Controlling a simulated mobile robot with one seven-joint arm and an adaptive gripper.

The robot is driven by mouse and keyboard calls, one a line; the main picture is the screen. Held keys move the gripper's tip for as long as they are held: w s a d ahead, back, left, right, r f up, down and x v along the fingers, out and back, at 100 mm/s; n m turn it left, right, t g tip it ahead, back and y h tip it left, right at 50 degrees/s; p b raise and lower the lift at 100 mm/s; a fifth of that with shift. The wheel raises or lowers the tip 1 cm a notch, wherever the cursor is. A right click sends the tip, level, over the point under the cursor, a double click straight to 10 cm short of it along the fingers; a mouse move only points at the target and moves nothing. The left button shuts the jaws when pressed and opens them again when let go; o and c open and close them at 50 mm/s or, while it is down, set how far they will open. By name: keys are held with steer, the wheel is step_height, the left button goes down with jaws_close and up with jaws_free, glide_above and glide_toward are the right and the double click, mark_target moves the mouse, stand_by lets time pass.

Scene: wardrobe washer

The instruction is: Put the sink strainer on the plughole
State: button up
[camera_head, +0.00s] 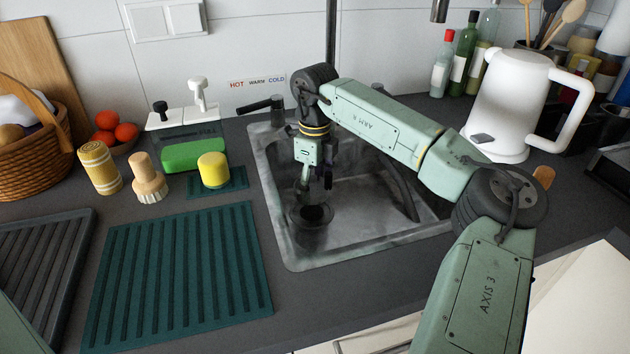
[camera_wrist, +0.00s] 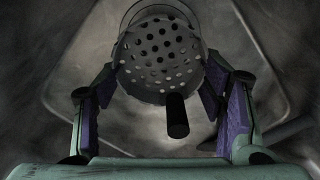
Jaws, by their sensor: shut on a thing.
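The sink strainer (camera_wrist: 158,60) is a round metal piece with many small holes, a thin rim and a dark stub. In the wrist view it sits between the purple-padded fingers of my gripper (camera_wrist: 160,95), which are shut on it. In the head view my gripper (camera_head: 315,188) points down into the metal sink (camera_head: 365,225), toward its left side. A round metal shape with a dark centre shows just below the fingertips. I cannot clearly tell strainer from plughole there, nor whether the strainer touches the basin floor.
A black tap (camera_head: 262,104) stands behind the sink. A green ribbed mat (camera_head: 180,275) lies left of it, with a yellow sponge pot (camera_head: 213,170) and a wooden brush (camera_head: 148,180) behind. A white kettle (camera_head: 508,105) and bottles stand right. The sink's right part is partly hidden by my arm.

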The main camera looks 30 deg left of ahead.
mark_target(315, 194)
steer(key=shift+f+b, duration=1.5)
steer(key=shift+f, duration=1.35)
steer(key=shift+f, duration=0.3)
steer(key=o, duration=1.6)
steer(key=o, duration=0.3)
steer(key=shift+r, duration=0.1)
step_height(315, 194, up, 12)
steer(key=p, duration=0.7)
steer(key=shift+p, duration=0.35)
